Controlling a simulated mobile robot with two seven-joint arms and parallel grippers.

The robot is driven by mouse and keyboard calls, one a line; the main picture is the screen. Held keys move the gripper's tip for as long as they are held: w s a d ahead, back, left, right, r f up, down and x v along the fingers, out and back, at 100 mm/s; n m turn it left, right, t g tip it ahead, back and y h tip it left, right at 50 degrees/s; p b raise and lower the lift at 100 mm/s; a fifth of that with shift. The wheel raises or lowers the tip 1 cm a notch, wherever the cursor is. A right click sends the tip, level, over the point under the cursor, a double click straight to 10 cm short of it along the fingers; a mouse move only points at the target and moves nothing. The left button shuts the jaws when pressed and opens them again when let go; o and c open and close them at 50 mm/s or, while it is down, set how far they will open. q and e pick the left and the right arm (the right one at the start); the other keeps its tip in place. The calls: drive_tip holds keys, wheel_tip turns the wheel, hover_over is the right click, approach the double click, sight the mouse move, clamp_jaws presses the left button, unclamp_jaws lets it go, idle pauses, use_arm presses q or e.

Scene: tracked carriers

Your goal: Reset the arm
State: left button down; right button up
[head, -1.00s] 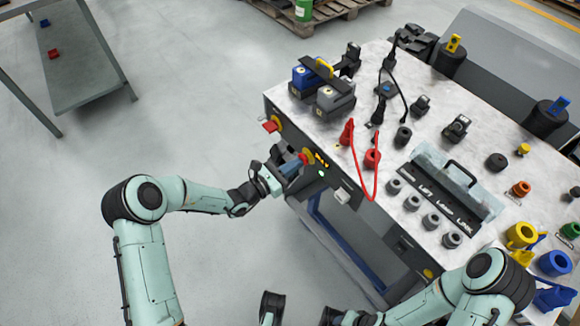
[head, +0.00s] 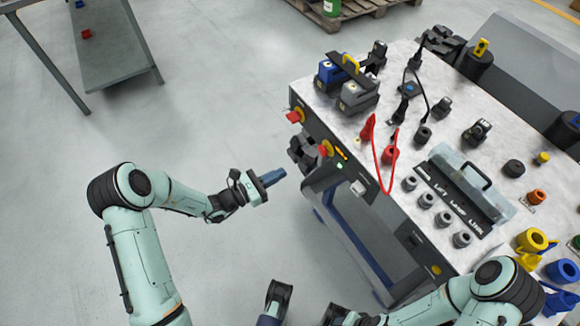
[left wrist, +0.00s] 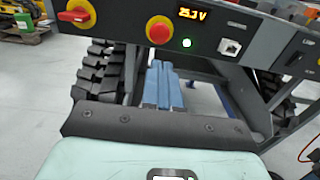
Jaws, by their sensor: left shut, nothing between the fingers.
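My left gripper (head: 275,177) is shut and empty, its blue fingers together, in free air left of the bench's front panel. The fingers also show together in the left wrist view (left wrist: 162,84), below the panel. The red stop button (head: 326,149) on its yellow collar is apart from the fingertips; it shows in the left wrist view too (left wrist: 159,31). A lit green light (left wrist: 186,43) and a display reading about 25 V (left wrist: 193,14) are beside it.
A red rotary switch (head: 295,115) and a white socket (head: 358,187) sit on the same panel. The bench top (head: 455,120) carries battery packs, a red cable, grey sockets and coloured rings. A dark track (head: 303,152) is under the panel. Open floor lies left of the bench.

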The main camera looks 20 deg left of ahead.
use_arm(q)
drive_tip(key=shift+s+a, duration=0.3)
drive_tip(key=shift+s, duration=0.05)
idle(0.3)
